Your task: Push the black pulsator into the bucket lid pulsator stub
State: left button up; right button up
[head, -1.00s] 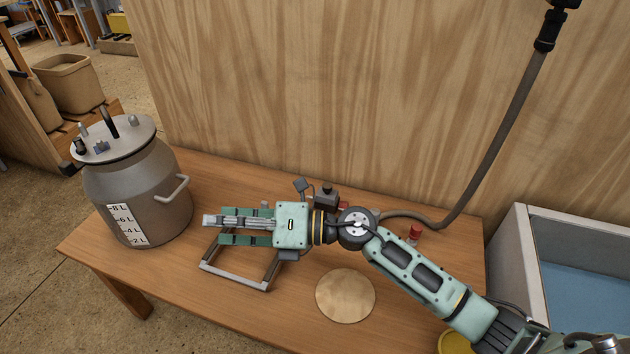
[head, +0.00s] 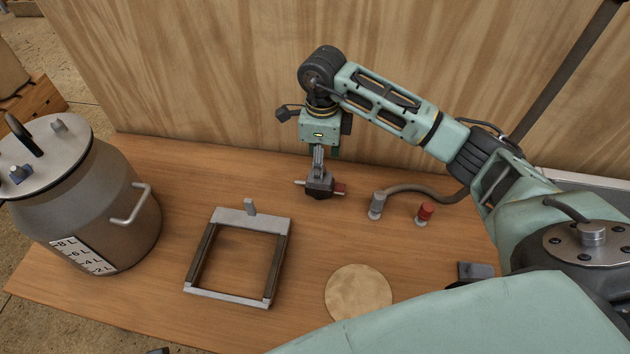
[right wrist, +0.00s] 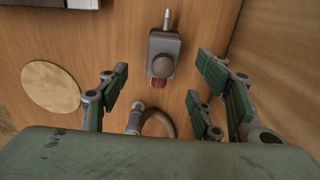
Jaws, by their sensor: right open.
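The black pulsator (head: 319,186) is a dark block with thin side nozzles, on the table below my right gripper (head: 319,158). In the right wrist view the pulsator (right wrist: 163,47) shows between and beyond the spread green finger pads of my right gripper (right wrist: 162,80); no finger appears to touch it. The steel bucket (head: 110,215) stands at the left. Its lid (head: 50,160) carries a black curved piece, a grey stub (head: 58,125) and a blue-grey fitting (head: 18,174); I cannot tell which is the pulsator stub. My left gripper is not in view.
A metal frame (head: 250,217) lies between bucket and pulsator. A round wooden disc (head: 358,292) lies nearer. A grey hose end (head: 377,204) and a red-topped piece (head: 425,212) are right of the pulsator. A wooden wall (head: 220,80) rises behind the table.

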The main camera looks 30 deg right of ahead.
jog(key=shift+s+f, duration=0.25)
jog(key=shift+s, duration=0.05)
jog(key=f, duration=0.2)
jog(key=f+b, duration=0.1)
jog(key=f, duration=0.2)
jog(key=w+f+b, duration=0.1)
jog(key=f, duration=0.1)
jog(key=shift+a+f, duration=0.1)
jog(key=shift+f, duration=0.45)
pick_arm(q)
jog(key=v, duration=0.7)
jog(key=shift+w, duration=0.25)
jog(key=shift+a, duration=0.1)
pick_arm(e)
jog(key=shift+c, duration=0.3)
grip_shut()
